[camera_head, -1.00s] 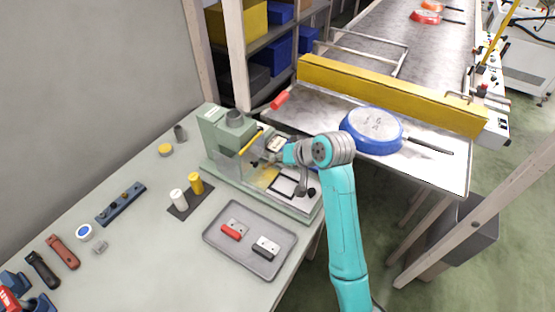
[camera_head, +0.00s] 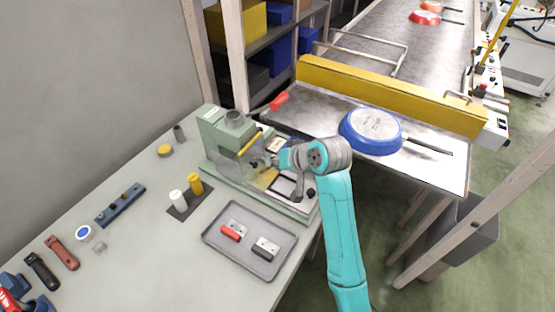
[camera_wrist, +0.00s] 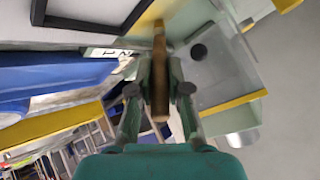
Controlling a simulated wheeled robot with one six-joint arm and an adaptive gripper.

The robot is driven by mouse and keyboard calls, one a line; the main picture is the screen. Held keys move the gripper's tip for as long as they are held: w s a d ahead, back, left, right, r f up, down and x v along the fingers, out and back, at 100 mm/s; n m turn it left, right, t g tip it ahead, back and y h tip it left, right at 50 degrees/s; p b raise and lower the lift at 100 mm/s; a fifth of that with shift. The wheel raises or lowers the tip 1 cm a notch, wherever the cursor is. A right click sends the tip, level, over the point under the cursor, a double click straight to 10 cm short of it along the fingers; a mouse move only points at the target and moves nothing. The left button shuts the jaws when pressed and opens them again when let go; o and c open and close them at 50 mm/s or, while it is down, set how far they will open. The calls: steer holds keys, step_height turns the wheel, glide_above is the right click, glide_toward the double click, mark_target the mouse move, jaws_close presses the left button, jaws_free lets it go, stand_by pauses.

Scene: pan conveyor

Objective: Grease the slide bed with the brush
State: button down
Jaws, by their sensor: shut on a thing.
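The green machine (camera_head: 214,138) stands at the back of the bench, with its pale slide bed (camera_head: 303,208) running toward the front right. A yellowish patch shows on the bed beside my gripper. My gripper (camera_head: 270,162) is low over the bed, close to the machine's upright. In the wrist view my gripper (camera_wrist: 159,85) is shut on the brush, whose brown wooden handle (camera_wrist: 160,95) stands between the fingers. The brush's far end reaches toward the yellowish surface; its bristles and any contact with the bed cannot be made out.
A grey tray (camera_head: 222,255) with a red-handled and a dark-handled block lies in front of the machine. White and yellow cylinders stand on a dark mat (camera_head: 178,212). A blue pan (camera_head: 372,132) lies upside down on the conveyor end behind my arm. A yellow barrier (camera_head: 390,95) crosses the conveyor.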

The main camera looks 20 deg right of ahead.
steer(key=shift+s+a, duration=0.35)
steer(key=shift+a, duration=0.05)
steer(key=shift+a, duration=0.1)
steer(key=shift+s+a, duration=0.5)
steer(key=shift+a, duration=0.1)
steer(key=shift+a, duration=0.1)
steer(key=shift+s+a, duration=0.45)
steer(key=shift+a, duration=0.1)
steer(key=shift+w+d, duration=0.55)
steer(key=shift+d, duration=0.2)
steer(key=shift+w+d, duration=0.5)
steer(key=shift+d, duration=0.2)
steer(key=shift+d, duration=0.1)
